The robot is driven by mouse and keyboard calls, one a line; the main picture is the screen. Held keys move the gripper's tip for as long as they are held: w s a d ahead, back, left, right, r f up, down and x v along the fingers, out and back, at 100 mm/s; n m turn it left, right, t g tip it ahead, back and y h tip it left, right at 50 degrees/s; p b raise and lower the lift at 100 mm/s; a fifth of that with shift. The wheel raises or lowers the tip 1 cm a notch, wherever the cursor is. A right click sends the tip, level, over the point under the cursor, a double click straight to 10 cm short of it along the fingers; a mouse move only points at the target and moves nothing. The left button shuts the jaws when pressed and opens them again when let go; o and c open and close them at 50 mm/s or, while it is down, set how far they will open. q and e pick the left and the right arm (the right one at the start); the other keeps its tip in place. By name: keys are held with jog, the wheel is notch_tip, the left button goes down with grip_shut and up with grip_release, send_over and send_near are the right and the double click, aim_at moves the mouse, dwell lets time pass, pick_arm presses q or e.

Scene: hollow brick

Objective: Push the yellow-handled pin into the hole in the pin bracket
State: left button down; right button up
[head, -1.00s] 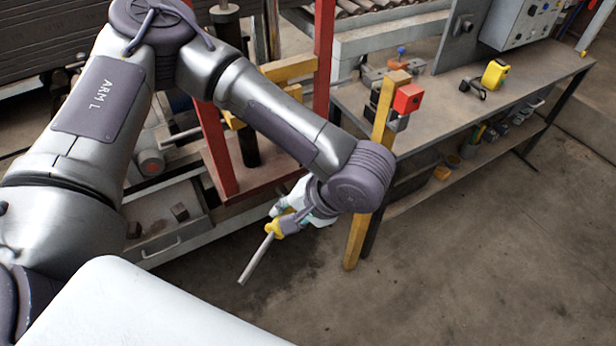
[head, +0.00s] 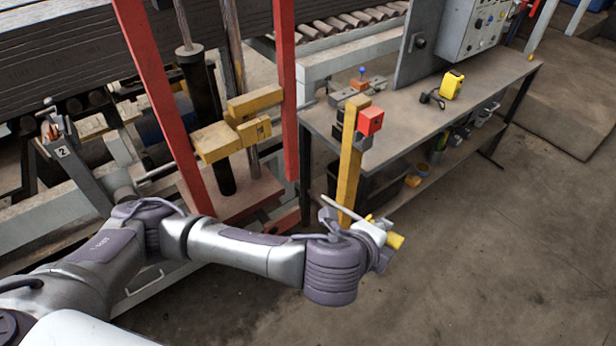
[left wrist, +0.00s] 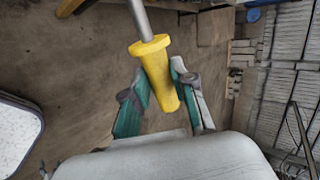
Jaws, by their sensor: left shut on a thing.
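The pin has a yellow handle (left wrist: 158,72) and a grey rod (left wrist: 141,20). My left gripper (left wrist: 157,90) is shut on the handle, with a green-padded finger on each side. In the head view the left gripper (head: 374,231) is in front of the yellow post, above the floor. The rod (head: 343,209) points up and left there, and the handle end (head: 395,241) sticks out to the right. Yellow blocks (head: 238,128) on the red frame look like the pin bracket. I cannot make out its hole. The pin is well apart from these blocks. My right gripper is not in view.
A yellow post (head: 349,170) with a red box (head: 371,121) stands just behind the gripper. Red uprights (head: 286,90) flank the yellow blocks. A workbench (head: 420,115) holds a yellow tape measure (head: 452,85). The floor (head: 480,260) at right is clear.

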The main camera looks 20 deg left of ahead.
pick_arm(q)
jog(key=w+a+m+h, duration=0.1)
jog(key=w+a, duration=0.5)
jog(key=a, duration=0.4)
jog(key=w+a+m+h, duration=0.2)
jog(key=w+a, duration=0.5)
jog(key=a, duration=0.4)
jog(key=shift+w+f+h+b, duration=0.2)
jog(key=shift+f+h+b, duration=0.1)
jog(key=shift+f, duration=0.15)
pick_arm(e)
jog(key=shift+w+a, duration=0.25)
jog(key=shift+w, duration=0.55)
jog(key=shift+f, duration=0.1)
pick_arm(q)
jog(key=shift+a, duration=0.1)
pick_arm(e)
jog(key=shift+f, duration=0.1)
